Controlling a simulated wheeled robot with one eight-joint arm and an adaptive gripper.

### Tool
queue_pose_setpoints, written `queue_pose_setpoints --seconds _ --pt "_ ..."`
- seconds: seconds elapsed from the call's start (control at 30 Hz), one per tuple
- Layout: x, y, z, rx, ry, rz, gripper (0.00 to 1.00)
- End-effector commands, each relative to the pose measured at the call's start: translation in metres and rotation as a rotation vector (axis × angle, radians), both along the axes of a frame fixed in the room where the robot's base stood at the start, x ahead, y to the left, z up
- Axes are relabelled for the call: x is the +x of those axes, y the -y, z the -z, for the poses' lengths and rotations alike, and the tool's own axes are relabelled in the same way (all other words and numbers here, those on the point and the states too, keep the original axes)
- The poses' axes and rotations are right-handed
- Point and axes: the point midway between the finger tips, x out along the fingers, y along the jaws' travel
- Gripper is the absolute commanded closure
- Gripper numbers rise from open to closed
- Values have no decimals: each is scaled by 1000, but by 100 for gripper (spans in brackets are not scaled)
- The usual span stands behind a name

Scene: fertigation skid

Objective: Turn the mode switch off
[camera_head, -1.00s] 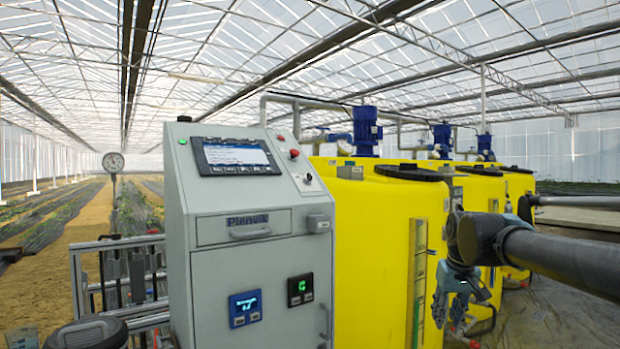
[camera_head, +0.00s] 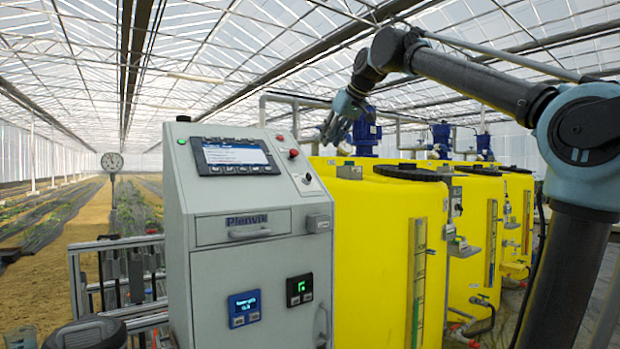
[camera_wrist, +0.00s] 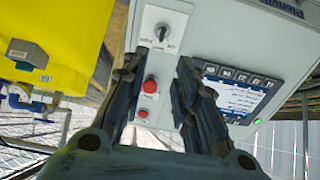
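The mode switch (camera_wrist: 162,31) is a rotary knob on a white label plate on the grey cabinet's sloping panel, at the top middle of the wrist view. In the head view the same knob (camera_head: 308,178) is small, near the panel's right edge. Its label is too small to read surely, and I cannot tell its setting. My gripper (camera_head: 334,126) is raised above and right of the panel, apart from it. In the wrist view its two fingers (camera_wrist: 163,62) are spread with nothing between them, pointing toward the knob.
A red button (camera_wrist: 150,84) and a smaller red lamp or button sit near the knob. A display screen (camera_head: 236,155) lies left of it. A grey box (camera_head: 318,223) juts from the cabinet's right side. Yellow tanks (camera_head: 385,235) with blue motors stand to the right.

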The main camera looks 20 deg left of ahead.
Motion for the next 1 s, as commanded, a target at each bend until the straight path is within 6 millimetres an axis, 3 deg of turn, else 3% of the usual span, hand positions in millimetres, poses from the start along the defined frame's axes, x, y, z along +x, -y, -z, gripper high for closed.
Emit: queue_pose_setpoints --seconds 0.17,1.0 --pt "6 -10 7 2 4 -4 72" --pt "70 -85 107 1 3 -3 72"
